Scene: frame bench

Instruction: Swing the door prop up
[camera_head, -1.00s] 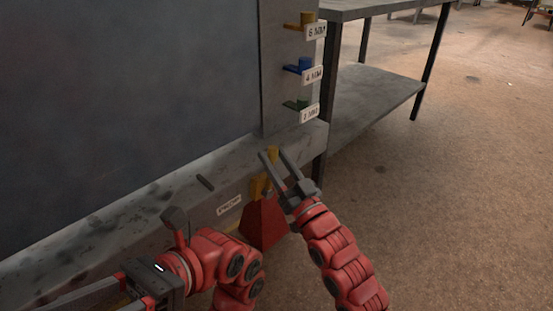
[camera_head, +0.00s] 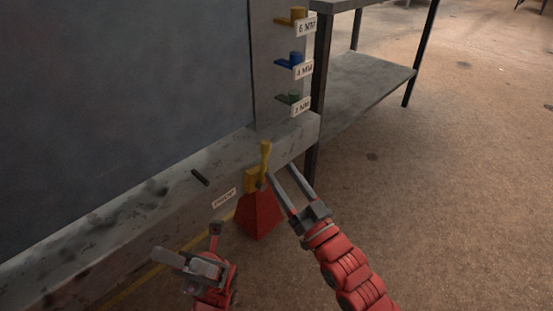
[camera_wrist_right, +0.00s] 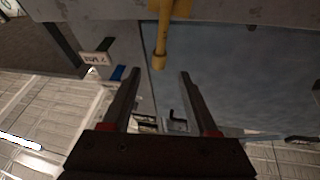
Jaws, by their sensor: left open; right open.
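The yellow lever (camera_head: 265,158), which looks like the door prop, stands nearly upright from a yellow block on the front of the grey frame sill. It also shows in the right wrist view (camera_wrist_right: 163,40), at the top between the finger lines. My right gripper (camera_head: 281,171) is open and empty, its fingertips just right of and below the lever's upper end. In the right wrist view the lever's end lies just beyond the open fingertips (camera_wrist_right: 158,73); contact cannot be told. My left gripper (camera_head: 188,250) is open and empty at the lower left, well away from the lever.
A red tapered block (camera_head: 258,215) sits below the lever. A dark peg (camera_head: 200,177) and a small white label (camera_head: 224,197) are on the sill. Colored clips with labels (camera_head: 301,69) line the post. A grey metal table (camera_head: 365,85) stands behind; floor at right is clear.

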